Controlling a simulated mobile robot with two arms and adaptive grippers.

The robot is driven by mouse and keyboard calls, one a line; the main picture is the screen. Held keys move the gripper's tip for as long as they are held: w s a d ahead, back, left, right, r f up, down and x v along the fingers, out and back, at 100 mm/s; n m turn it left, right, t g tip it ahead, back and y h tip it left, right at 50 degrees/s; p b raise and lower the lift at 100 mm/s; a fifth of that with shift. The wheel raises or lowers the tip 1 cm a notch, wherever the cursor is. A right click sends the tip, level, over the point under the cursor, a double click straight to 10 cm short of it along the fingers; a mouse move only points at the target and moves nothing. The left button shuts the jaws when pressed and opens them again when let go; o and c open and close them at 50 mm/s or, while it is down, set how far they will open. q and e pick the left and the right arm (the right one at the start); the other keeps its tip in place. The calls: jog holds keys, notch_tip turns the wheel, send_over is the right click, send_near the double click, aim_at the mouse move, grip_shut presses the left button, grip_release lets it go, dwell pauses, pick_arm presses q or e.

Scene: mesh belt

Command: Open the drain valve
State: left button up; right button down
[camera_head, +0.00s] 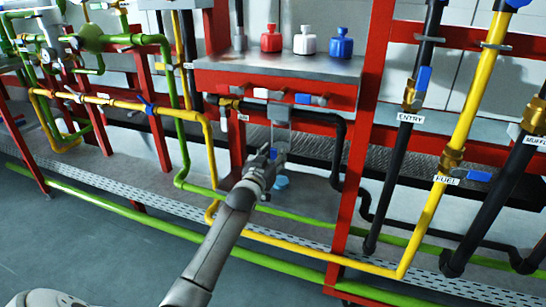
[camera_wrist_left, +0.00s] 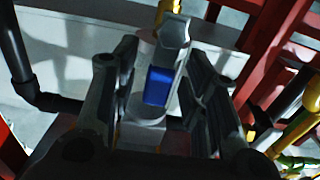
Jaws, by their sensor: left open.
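What looks like the drain valve is a pale grey vertical fitting (camera_head: 281,136) below the red-framed bench. Its blue handle (camera_wrist_left: 158,86) shows in the left wrist view between my fingers, with pale fitting parts above and below it. My left gripper (camera_head: 274,157) reaches in from below and partly hides the valve in the head view. In the left wrist view my left gripper (camera_wrist_left: 162,58) is open, with one finger on each side of the blue handle. Whether a finger touches it I cannot tell. My right gripper is not in view.
Red, white and blue bottles (camera_head: 304,41) stand on the bench top (camera_head: 230,63). A light blue round thing (camera_head: 281,183) lies below the valve. A black pipe (camera_head: 338,150) and a red post (camera_head: 362,130) stand close on the right. Yellow and green pipes run along the floor.

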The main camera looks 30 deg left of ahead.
pick_arm(q)
jog(key=shift+s, duration=0.1)
jog(key=v, duration=1.1)
jog(key=shift+s, duration=0.4)
jog(key=shift+d, duration=0.1)
